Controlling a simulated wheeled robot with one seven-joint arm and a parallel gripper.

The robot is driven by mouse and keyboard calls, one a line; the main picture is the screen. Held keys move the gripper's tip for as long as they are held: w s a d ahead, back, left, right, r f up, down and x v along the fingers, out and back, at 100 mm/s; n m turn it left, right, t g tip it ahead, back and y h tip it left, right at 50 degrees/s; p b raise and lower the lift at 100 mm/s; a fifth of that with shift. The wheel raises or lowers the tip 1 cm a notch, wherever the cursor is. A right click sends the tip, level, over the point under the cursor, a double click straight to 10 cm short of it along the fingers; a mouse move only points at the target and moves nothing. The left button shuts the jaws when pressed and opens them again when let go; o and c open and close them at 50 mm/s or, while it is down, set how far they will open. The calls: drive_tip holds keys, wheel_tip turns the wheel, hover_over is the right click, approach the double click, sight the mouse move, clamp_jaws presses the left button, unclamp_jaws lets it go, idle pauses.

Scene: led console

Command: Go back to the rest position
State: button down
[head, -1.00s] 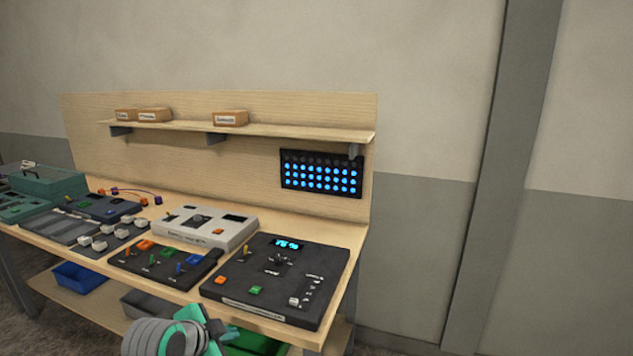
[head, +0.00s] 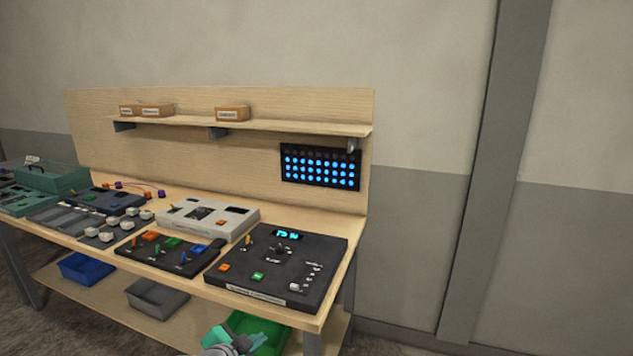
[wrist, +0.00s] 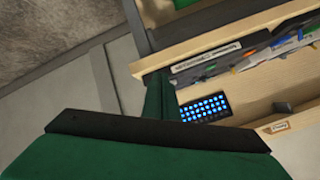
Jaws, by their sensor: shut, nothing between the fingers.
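My gripper (wrist: 158,78) shows in the wrist view as a green, narrow part beyond a dark bar and a large green body. Its fingers are together with nothing held, and it is apart from the bench. In the head view only a teal and grey part of my arm shows at the bottom edge, low in front of the bench; the fingertips cannot be made out there. The black console (head: 283,262) sits on the bench's right end with a lit cyan display. The LED panel (head: 320,168) on the back board has several blue lights lit; it also shows in the wrist view (wrist: 205,108).
The wooden bench (head: 330,305) carries a white device (head: 207,220), a dark switch panel (head: 170,255) and other boxes to the left. Blue (head: 86,268), grey (head: 157,298) and green (head: 262,330) bins are on the lower shelf. Floor and wall at right are clear.

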drive_tip(key=s+d+f+n+t, duration=0.2)
drive_tip(key=s+d+f+n, duration=0.3)
drive_tip(key=d+f, duration=0.5)
drive_tip(key=s+d+f+n+t+y, duration=0.1)
drive_tip(key=s+d+f+n, duration=0.1)
drive_tip(key=s+f, duration=0.25)
drive_tip(key=s+d+f+n+y, duration=0.1)
drive_tip(key=s+d+f+n, duration=0.15)
drive_tip(key=s, duration=0.25)
drive_tip(key=s+r+t, duration=0.1)
drive_tip(key=s+r, duration=0.1)
drive_tip(key=s, duration=1.3)
drive_tip(key=s+r+y, duration=0.1)
drive_tip(key=s+r, duration=0.1)
drive_tip(key=s, duration=1.4)
drive_tip(key=shift+a+t, duration=0.2)
drive_tip(key=shift+t, duration=0.2)
drive_tip(key=shift+w, duration=0.1)
